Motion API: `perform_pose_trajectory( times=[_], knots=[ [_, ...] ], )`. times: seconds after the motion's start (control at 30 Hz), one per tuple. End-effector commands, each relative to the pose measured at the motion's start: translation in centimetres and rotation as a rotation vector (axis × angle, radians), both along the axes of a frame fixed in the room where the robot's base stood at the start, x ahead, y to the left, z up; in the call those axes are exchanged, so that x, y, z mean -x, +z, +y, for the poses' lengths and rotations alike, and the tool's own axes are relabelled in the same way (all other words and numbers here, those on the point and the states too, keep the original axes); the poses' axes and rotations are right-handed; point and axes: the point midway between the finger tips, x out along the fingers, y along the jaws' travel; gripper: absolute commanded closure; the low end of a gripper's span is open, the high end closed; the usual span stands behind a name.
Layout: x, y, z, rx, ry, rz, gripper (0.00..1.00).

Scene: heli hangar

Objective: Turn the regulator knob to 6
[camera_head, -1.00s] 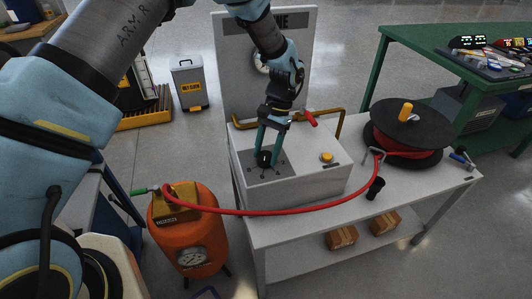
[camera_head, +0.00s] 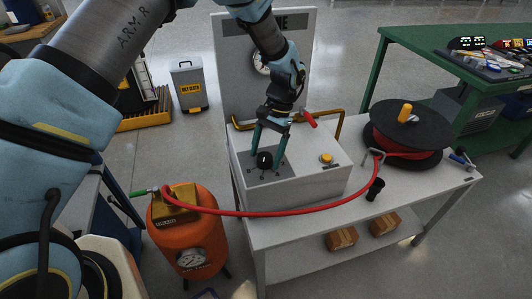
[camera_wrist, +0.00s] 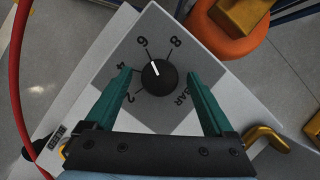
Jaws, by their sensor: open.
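The regulator knob (camera_wrist: 160,77) is round and black with a white pointer line, on a grey dial plate (camera_wrist: 152,22) marked 2, 4, 6, 8 and BAR. In the wrist view the pointer is directed up and slightly left, about in line with the 6 mark. In the head view the knob (camera_head: 264,160) sits on top of a white box (camera_head: 310,185). My gripper (camera_wrist: 158,72) is open. Its teal fingers stand on either side of the knob, with a visible gap at each side. My gripper also shows in the head view (camera_head: 266,164), above the plate.
A yellow button (camera_head: 327,158) and a red-handled pipe (camera_head: 327,121) are on or beside the box. A red hose (camera_head: 290,211) runs from the orange tank (camera_head: 187,235) to the hose reel (camera_head: 407,130). An upright panel with a gauge (camera_head: 261,62) stands behind.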

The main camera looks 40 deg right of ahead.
Motion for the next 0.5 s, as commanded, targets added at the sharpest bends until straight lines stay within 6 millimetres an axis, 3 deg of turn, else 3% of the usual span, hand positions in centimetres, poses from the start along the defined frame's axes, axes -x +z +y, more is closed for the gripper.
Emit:
perform_pose_trajectory(
  times=[0.27,0.5],
  knots=[
    [-0.1,0.5,-0.3,0.002,0.0,0.0,0.12],
    [-0.5,4.1,-1.9,0.006,0.0,-0.002,0.12]
  ],
)
